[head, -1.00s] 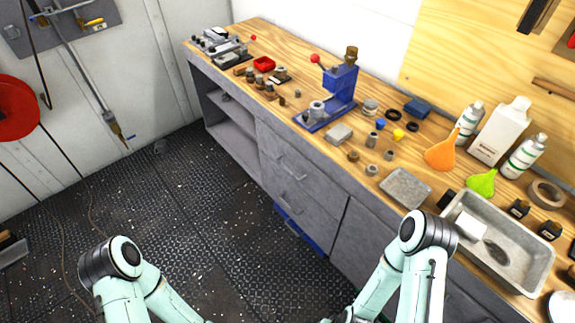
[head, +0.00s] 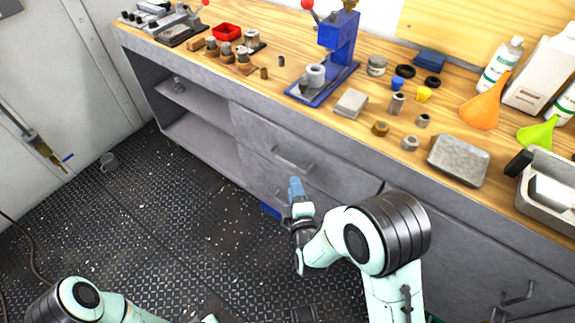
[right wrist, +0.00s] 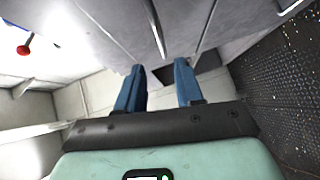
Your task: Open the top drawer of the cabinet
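The grey cabinet (head: 185,118) stands under the wooden worktop. Its top drawer (head: 335,160) looks shut, its front flush with the cabinet face. The drawer's bar handle (head: 293,160) shows just above my right gripper (head: 296,186). That gripper has blue fingers, pointing toward the cabinet front, below the handle and apart from it as far as I can tell. In the right wrist view my right gripper (right wrist: 158,88) is open with nothing between its fingers. A bar handle (right wrist: 156,28) shows beyond the fingertips there. My left arm is low at the left; its gripper is out of view.
A lower drawer sits beneath, its handle partly hidden by my right gripper. Open shelves (head: 190,100) are at the left. The worktop (head: 270,85) carries a blue press (head: 338,50), a metal tray (head: 458,160) and funnels. The dark riveted floor (head: 150,220) is mostly clear.

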